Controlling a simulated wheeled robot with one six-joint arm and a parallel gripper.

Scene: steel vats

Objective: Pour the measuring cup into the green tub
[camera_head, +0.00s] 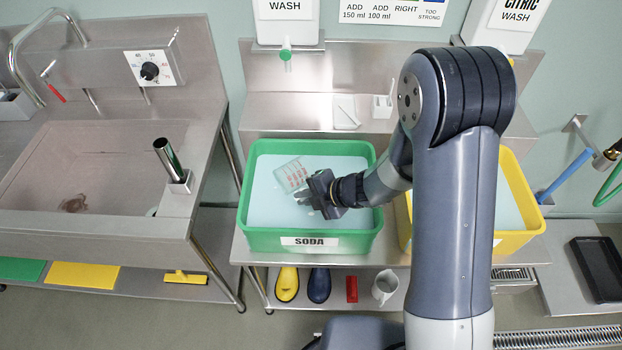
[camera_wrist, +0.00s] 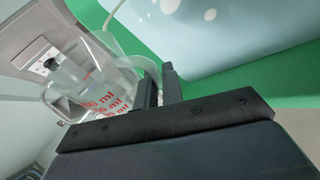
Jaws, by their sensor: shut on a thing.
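The clear measuring cup (camera_head: 291,174) with red markings is tilted over the green tub (camera_head: 309,240), which is labelled SODA and holds pale blue liquid. My gripper (camera_head: 312,194) is shut on the cup, above the tub. In the wrist view the cup (camera_wrist: 105,85) shows its red ml marks beside the fingers of my gripper (camera_wrist: 160,90), with the green tub's wall (camera_wrist: 240,75) and liquid behind. I cannot tell whether liquid is left in the cup or is flowing out.
A yellow tub (camera_head: 520,243) stands to the right, partly hidden by my arm. A steel sink (camera_head: 95,165) is at left. A green tap (camera_head: 285,52) hangs above the green tub.

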